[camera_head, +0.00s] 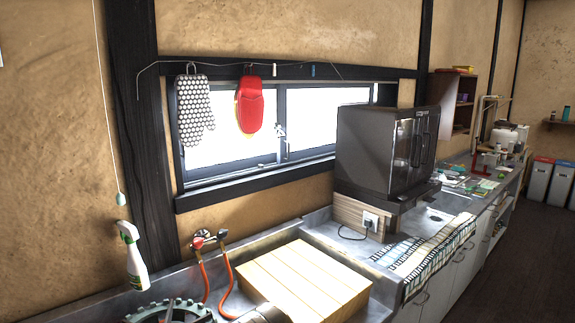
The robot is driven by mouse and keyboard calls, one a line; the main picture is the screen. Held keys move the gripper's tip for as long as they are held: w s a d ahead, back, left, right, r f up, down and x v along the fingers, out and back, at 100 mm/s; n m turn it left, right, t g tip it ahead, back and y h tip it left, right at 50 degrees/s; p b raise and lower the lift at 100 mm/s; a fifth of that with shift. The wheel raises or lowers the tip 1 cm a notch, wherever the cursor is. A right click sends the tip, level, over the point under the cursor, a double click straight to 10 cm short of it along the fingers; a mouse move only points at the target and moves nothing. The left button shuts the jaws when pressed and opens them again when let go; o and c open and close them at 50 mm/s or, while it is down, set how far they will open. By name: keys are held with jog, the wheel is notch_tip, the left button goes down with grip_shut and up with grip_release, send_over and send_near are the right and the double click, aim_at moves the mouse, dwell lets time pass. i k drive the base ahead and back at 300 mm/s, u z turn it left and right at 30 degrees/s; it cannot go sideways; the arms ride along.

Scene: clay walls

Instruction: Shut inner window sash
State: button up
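The window (312,116) is set low in the clay wall, in a dark timber frame, with bright panes. Its dark sash stiles (281,122) stand close together near the middle, with a small latch-like fitting (279,131) there. I cannot tell which sash is the inner one or how far it stands open. A dotted oven mitt (194,110) and a red mitt (249,104) hang in front of the left pane. The dark oven hides the window's lower right part.
A pale wooden board (303,279) lies on the counter below the window. A spray bottle (133,256) and orange gas hoses (203,272) stand to its left. The dark oven (385,152) stands on the right, beside a striped cloth (432,255). Floor shows at far right.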

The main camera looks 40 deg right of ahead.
aim_at(307, 113)
jog(key=u, duration=0.05)
jog(key=k, duration=0.35)
jog(key=u, duration=3.45)
jog(key=k, duration=0.85)
